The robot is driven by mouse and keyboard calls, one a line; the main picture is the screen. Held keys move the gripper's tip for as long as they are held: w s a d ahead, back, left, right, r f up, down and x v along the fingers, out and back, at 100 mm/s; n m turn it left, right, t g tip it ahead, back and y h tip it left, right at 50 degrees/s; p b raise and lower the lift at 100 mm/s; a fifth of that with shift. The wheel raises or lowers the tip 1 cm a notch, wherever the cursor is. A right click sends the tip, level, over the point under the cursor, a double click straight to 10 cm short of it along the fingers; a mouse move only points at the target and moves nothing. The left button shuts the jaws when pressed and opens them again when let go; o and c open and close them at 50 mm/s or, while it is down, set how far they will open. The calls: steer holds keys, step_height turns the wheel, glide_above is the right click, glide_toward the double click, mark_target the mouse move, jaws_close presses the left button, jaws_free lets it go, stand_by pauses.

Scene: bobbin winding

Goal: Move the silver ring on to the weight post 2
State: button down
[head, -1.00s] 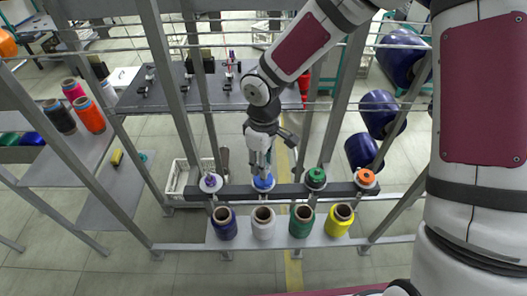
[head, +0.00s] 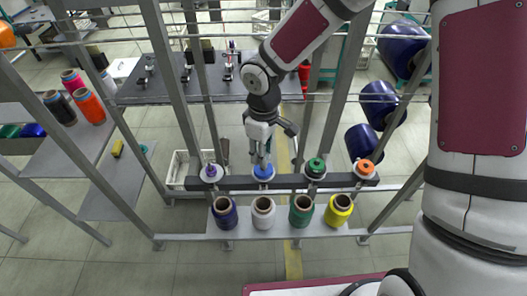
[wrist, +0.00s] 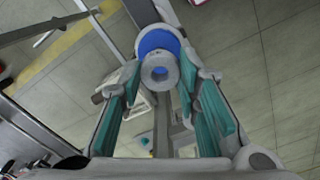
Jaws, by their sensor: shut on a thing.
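My gripper (head: 263,160) points down and is shut on the ring. In the head view it is right above the blue-topped post (head: 264,172), second from left on the dark bar (head: 237,183). My fingers hide the ring there. I cannot tell whether the ring is around the post or just above it.
On the same bar stand a purple-topped post (head: 211,172), a green-topped post (head: 316,167) and an orange-topped post (head: 366,168). Several thread bobbins (head: 263,211) stand on the shelf in front. Grey frame uprights (head: 346,90) rise close beside my arm.

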steer(key=shift+f, duration=0.1)
steer(key=shift+f+b, duration=0.7)
steer(key=shift+f, duration=1.05)
steer(key=c, duration=1.1)
jaws_free()
step_height(320, 180, up, 12)
steer(key=shift+r, duration=0.1)
